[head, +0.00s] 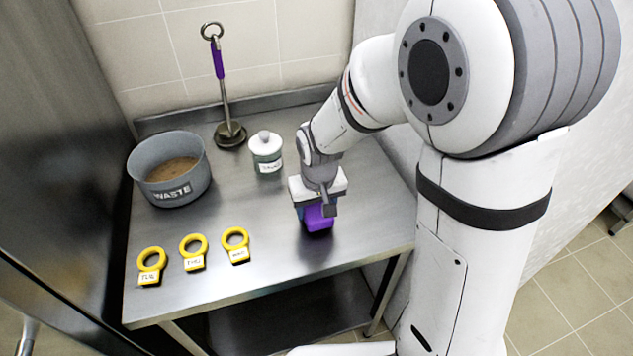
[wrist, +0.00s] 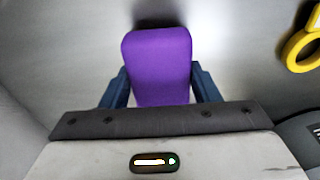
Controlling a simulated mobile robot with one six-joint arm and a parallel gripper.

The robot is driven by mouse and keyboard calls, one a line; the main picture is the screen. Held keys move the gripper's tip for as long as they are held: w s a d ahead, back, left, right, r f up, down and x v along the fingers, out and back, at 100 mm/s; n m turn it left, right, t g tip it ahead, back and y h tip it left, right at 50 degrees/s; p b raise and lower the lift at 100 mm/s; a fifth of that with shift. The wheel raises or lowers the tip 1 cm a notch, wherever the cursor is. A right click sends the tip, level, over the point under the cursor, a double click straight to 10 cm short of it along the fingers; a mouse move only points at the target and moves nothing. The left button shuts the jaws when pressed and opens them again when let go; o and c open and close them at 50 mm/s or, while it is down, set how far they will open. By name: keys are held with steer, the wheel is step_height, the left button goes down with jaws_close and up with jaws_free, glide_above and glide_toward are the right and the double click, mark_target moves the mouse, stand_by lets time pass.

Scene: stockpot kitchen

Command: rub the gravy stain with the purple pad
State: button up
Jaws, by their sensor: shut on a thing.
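The purple pad (head: 318,217) is between the fingers of my gripper (head: 316,208), near the front right of the steel table. The purple pad (wrist: 158,62) also shows in the wrist view, with the blue fingers of my gripper (wrist: 160,88) closed on its two sides. The pad is at or just above the table top; I cannot tell whether it touches. No gravy stain can be made out in either view; the pad and my arm hide part of the table.
On the steel table (head: 245,280) a grey pot marked WASTE (head: 165,190) stands at the left. A lidded jar (head: 266,155) and an upright purple-handled tool (head: 222,95) stand at the back. Yellow ring tags (head: 150,262), (head: 193,250) and (head: 236,242) lie at the front left.

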steer(key=shift+s+r, duration=0.25)
steer(key=shift+r, duration=0.45)
steer(key=shift+w+r+p, duration=0.25)
steer(key=shift+r+p, duration=0.45)
steer(key=shift+p, duration=0.1)
steer(key=shift+r+p, duration=1.15)
steer(key=shift+r, duration=0.45)
steer(key=shift+s, duration=0.1)
